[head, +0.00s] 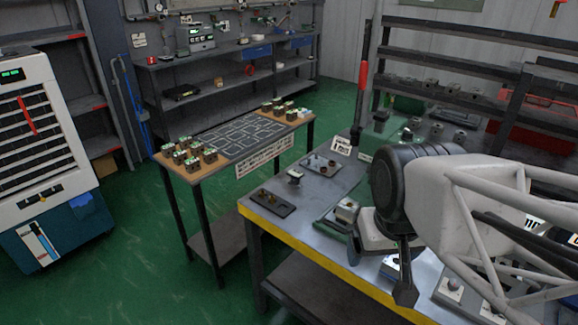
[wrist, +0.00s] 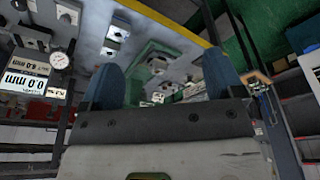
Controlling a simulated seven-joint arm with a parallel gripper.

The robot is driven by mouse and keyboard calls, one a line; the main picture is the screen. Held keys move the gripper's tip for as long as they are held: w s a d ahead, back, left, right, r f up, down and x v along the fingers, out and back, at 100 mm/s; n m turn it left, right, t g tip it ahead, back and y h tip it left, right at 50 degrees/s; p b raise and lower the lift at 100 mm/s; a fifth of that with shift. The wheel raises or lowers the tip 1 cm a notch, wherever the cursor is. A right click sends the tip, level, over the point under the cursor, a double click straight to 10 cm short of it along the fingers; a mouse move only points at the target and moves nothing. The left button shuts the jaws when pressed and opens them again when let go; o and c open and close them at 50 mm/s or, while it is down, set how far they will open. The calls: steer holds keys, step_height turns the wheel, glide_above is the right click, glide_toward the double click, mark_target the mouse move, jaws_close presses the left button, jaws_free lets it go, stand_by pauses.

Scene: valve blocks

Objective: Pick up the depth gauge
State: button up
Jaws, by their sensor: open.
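A round white dial (wrist: 59,60), which looks like the depth gauge's face, shows at the left of the wrist view, beside white cards printed in mm (wrist: 22,84). It lies left of my gripper (wrist: 164,72), clear of the fingers. My gripper's two blue fingers are apart, with no object held between them. In the head view my gripper (head: 404,290) hangs over the workbench (head: 340,262), near its yellow front edge. I cannot make out the depth gauge in the head view; my arm covers much of the bench there.
A dark plate with small brass parts (head: 272,203) and a grey block (head: 347,210) stand on the bench. A side table (head: 190,178) with several valve blocks is at the left. Racks stand behind. Green floor is free at the left.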

steer(key=shift+o, duration=0.5)
steer(key=shift+w, duration=0.1)
steer(key=n+t+h, duration=0.3)
steer(key=n+h, duration=0.7)
steer(key=n, duration=1)
glide_above(296, 173)
steer(key=s+d, duration=0.4)
steer(key=s, duration=1.1)
step_height(296, 173, down, 14)
steer(key=w+a+f+n+t, duration=0.1)
steer(key=w+a+f+n, duration=0.1)
steer(key=w+f, duration=0.1)
steer(key=w+a+f+n+t, duration=0.1)
steer(key=w+a+f+n, duration=0.1)
steer(key=w+a+f, duration=0.1)
steer(key=w+a+f+n+t, duration=0.2)
steer(key=w+a+f+n, duration=0.1)
steer(key=w+f, duration=0.2)
steer(key=shift+w+a+f+y, duration=0.1)
steer(key=shift+w+y, duration=0.05)
steer(key=shift+y, duration=0.15)
steer(key=shift+x, duration=1.3)
